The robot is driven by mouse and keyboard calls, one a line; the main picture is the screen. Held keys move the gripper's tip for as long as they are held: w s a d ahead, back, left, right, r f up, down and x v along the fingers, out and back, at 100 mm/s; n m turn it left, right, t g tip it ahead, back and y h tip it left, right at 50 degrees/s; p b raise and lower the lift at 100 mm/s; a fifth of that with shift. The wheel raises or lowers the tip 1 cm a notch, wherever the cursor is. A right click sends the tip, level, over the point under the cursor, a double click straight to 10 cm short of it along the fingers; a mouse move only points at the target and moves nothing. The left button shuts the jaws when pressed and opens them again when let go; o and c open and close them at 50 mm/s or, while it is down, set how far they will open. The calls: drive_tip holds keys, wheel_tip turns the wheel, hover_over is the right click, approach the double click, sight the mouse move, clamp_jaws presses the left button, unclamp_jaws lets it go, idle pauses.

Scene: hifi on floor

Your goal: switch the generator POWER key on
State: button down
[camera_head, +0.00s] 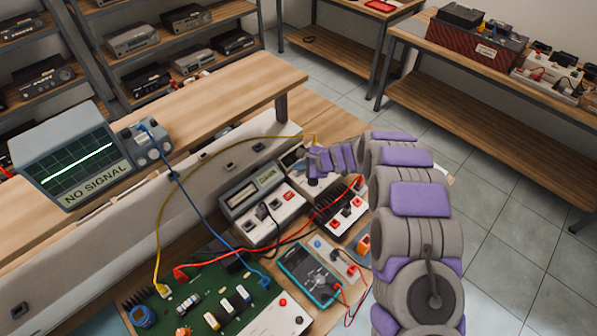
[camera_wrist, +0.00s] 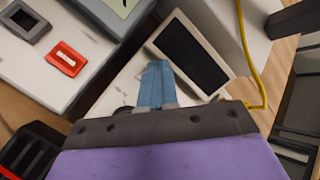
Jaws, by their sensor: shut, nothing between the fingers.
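A pale instrument with a dark screen (camera_wrist: 190,52) lies under my gripper in the wrist view. It is probably the generator, but I read no label on it. In the head view only part of this pale instrument (camera_head: 291,160) shows beside my gripper. I cannot make out the POWER key; my fingers and wrist cover much of the panel. A dark rounded part (camera_wrist: 123,110) shows just left of the fingers. My gripper (camera_wrist: 156,72) has its blue fingers together and empty, over the panel by the screen's lower left. In the head view my gripper (camera_head: 314,160) is partly hidden by my arm.
A meter box (camera_head: 255,190) with a red switch (camera_wrist: 66,59) stands close by. A yellow cable (camera_head: 235,137) runs to the instrument's far side. Red, black and blue leads cross the bench near a green circuit board (camera_head: 205,290). A NO SIGNAL oscilloscope (camera_head: 70,150) stands left.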

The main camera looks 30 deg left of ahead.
sight(301, 173)
drive_tip(key=shift+f+b, duration=0.3)
drive_tip(key=shift+f, duration=0.05)
drive_tip(key=shift+r, duration=0.5)
drive_tip(key=shift+r+p, duration=0.1)
drive_tip(key=shift+p, duration=0.2)
wheel_tip(301, 173, up, 6)
drive_tip(key=p, duration=0.3)
drive_tip(key=shift+d, duration=0.1)
idle(0.6)
